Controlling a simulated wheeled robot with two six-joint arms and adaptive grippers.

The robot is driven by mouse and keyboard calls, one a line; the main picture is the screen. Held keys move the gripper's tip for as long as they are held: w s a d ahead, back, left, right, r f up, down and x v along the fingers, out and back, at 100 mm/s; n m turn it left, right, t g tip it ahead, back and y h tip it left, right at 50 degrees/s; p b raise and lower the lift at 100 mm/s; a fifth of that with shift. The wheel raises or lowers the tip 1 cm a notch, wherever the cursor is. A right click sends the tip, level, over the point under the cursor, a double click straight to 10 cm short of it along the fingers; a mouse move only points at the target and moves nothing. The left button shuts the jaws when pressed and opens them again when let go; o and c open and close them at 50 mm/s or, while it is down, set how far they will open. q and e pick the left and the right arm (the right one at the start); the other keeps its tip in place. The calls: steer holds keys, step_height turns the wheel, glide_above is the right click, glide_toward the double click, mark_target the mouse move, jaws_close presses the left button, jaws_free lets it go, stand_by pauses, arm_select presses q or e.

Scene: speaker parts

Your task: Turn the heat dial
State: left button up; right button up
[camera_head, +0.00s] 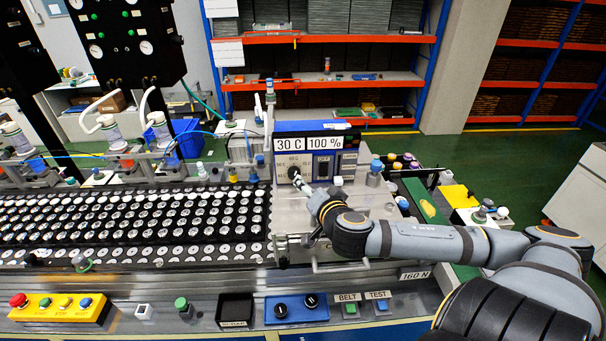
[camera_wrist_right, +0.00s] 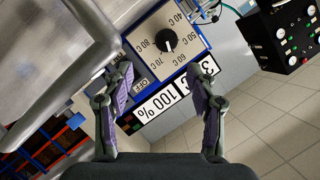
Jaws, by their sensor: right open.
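The heat dial (camera_wrist_right: 166,43) is a black round knob on a pale scale plate marked in degrees, on the blue-framed control box (camera_head: 315,127). In the head view the dial (camera_head: 293,172) is at the lower left of the box front, partly behind my right gripper (camera_head: 303,184). In the right wrist view my right gripper (camera_wrist_right: 163,75) is open, with a purple-padded finger on each side. The dial shows beyond and between the fingertips, with nothing held. The display (camera_head: 290,146) above it reads 30 C. My left gripper is not in view.
A 100 % display (camera_head: 325,143) and a dark switch (camera_head: 323,167) sit right of the dial. A belt of round parts (camera_head: 130,222) lies left. Buttons (camera_head: 57,303) and a blue knob panel (camera_head: 296,308) line the front. Bottles (camera_head: 376,172) stand right of the box.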

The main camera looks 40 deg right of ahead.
mark_target(295, 175)
steer(key=shift+w+a, duration=0.65)
steer(key=shift+a, duration=0.3)
steer(key=w+d, duration=0.1)
steer(key=w+d+f+b, duration=0.1)
steer(key=shift+w+f, duration=0.1)
steer(key=shift+w, duration=0.2)
steer(key=x, duration=0.3)
steer(key=shift+d, duration=0.2)
steer(key=shift+w+a+p, duration=0.1)
steer(key=shift+w+p, duration=0.5)
steer(key=shift+w, duration=0.3)
steer(key=shift+w+f, duration=0.15)
steer(key=shift+w, duration=0.05)
steer(key=shift+w+f, duration=0.15)
steer(key=shift+d, duration=0.25)
steer(key=shift+c, duration=0.7)
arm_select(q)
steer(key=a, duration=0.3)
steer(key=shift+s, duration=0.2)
arm_select(e)
steer(key=shift+a, duration=0.1)
steer(key=c, duration=1)
